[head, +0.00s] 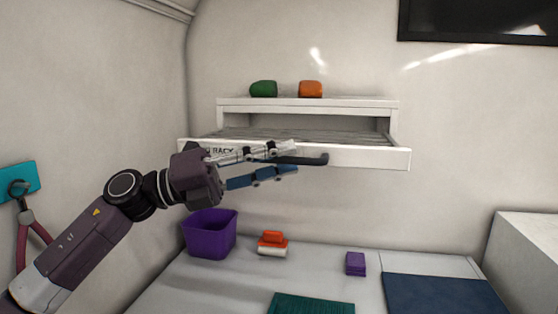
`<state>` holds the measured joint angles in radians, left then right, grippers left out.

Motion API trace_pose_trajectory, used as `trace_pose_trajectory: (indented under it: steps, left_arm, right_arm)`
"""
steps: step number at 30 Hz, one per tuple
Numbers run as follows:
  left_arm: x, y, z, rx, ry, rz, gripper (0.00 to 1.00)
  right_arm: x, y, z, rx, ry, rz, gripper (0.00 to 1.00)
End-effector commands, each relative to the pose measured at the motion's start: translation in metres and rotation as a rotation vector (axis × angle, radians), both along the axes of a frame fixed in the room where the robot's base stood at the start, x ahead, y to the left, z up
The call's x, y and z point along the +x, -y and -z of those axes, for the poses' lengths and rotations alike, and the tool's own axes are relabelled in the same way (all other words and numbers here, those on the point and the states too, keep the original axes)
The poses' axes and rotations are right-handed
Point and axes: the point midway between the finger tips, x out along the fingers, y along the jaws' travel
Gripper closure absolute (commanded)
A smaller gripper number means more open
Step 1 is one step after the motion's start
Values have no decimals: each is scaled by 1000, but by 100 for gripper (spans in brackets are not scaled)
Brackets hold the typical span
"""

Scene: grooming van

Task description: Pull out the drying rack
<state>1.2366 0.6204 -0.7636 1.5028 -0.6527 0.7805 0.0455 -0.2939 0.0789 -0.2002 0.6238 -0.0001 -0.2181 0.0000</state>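The drying rack (375,157) is a white drawer-like tray under a white shelf on the back wall, with "RACK" partly readable on its front. Its front stands out from the housing, and the slatted inside shows. A dark bar handle (318,160) runs along the front. My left gripper (296,157) reaches in from the left at the handle. Its two fingers are apart, one over the other, with the handle seen between them, nearer the upper finger. I cannot tell whether they touch it. The gripper hides the handle's left part. My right gripper is not in view.
A green bundle (263,89) and an orange bundle (311,89) lie on the shelf top (350,101). Below, the white table (205,285) bears a purple bin (210,235), small folded cloths (272,243), a purple block (355,263) and mats. A dark screen hangs upper right.

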Motion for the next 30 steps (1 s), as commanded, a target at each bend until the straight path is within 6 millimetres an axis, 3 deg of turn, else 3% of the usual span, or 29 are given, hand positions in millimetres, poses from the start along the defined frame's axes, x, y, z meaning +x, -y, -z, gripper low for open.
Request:
trace_pose_trajectory:
  steps: [7,11,24,30]
  left_arm:
    - [0,-2,0,-1,0,-1,73]
    - [-1,-14,3,-1,-2,-3,73]
    - [-13,-97,21,0,-2,-2,73]
    - [-16,-115,25,0,1,-2,73]
  right_arm:
    - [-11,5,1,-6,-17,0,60]
    - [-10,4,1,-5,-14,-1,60]
    - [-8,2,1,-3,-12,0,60]
    - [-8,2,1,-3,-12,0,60]
